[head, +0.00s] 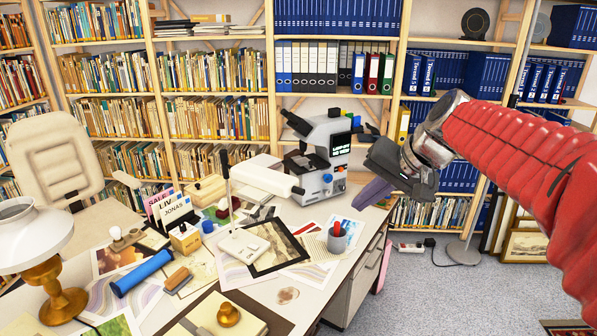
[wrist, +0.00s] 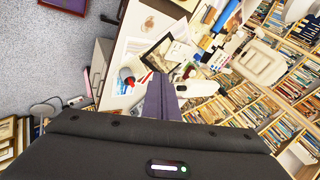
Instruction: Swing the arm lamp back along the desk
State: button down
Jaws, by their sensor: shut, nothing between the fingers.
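The arm lamp has a long white head (head: 264,178) reaching right over the desk from a thin dark upright, with a pale base (head: 243,245) among papers. In the wrist view the white lamp head (wrist: 200,88) lies just right of my fingers. My gripper (head: 360,205) is shut and empty, its purple fingers pointing down-left. It is right of the lamp head's rounded end, with a gap in the head view. The wrist view also shows my gripper (wrist: 159,76). I cannot tell whether the two are level in height. The desk (head: 345,275) runs beneath the lamp.
A white microscope-like device (head: 328,155) stands behind the lamp head, close to my gripper. A grey cup (head: 337,240), framed picture (head: 277,246) and blue roll (head: 141,273) crowd the desk. A table lamp (head: 40,240) stands at left. Bookshelves line the back; carpet is open at right.

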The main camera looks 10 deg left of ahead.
jog(key=w+a+f+y, duration=0.1)
jog(key=w+a+y, duration=0.2)
jog(key=w, duration=0.6)
jog(key=w+a+f+y, duration=0.2)
jog(key=w+a, duration=0.1)
jog(key=w, duration=0.7)
jog(key=w+a+f+y, duration=0.1)
jog(key=w+a+y, duration=0.25)
jog(key=w, duration=0.55)
jog(key=w+a+f+y, duration=0.1)
jog(key=w+f+y, duration=0.2)
jog(key=f, duration=0.4)
jog(key=shift+w+a+g, duration=0.2)
jog(key=shift+w+g, duration=0.15)
jog(key=shift+g, duration=0.05)
jog(key=shift+w+d+f+y, duration=0.1)
jog(key=shift+y, duration=0.15)
